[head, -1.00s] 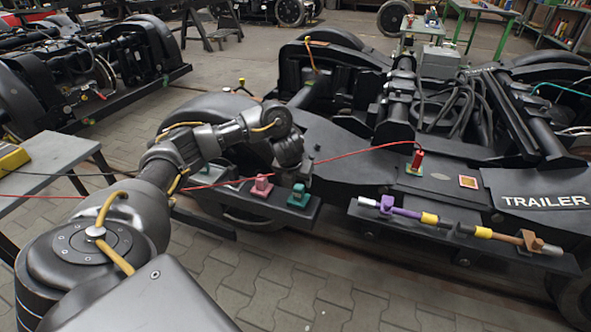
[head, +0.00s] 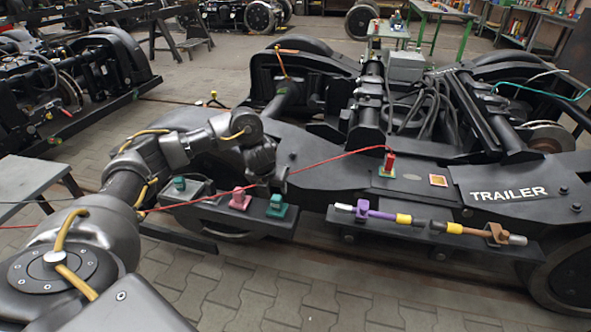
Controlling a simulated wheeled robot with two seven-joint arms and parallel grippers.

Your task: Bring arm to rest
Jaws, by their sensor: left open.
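My left arm reaches in from the lower left over the black TRAILER bogie (head: 322,165). Its dark gripper (head: 279,184) points down just behind a teal block, with its fingertips small and dark against the bogie. It is open, and I see nothing held in it. The teal block (head: 277,205) and a pink block (head: 238,199) sit on the side ledge, with another teal block (head: 179,184) further left. A red plug (head: 389,163) stands on the bogie, and a thin red cable runs from it leftward past my gripper. My right gripper is not in view.
A rod with purple (head: 362,210) and brown (head: 495,234) holders lies along the bogie's front ledge. A grey table (head: 30,188) stands at the left. Another bogie (head: 75,85) stands behind it. The paved floor in front is clear.

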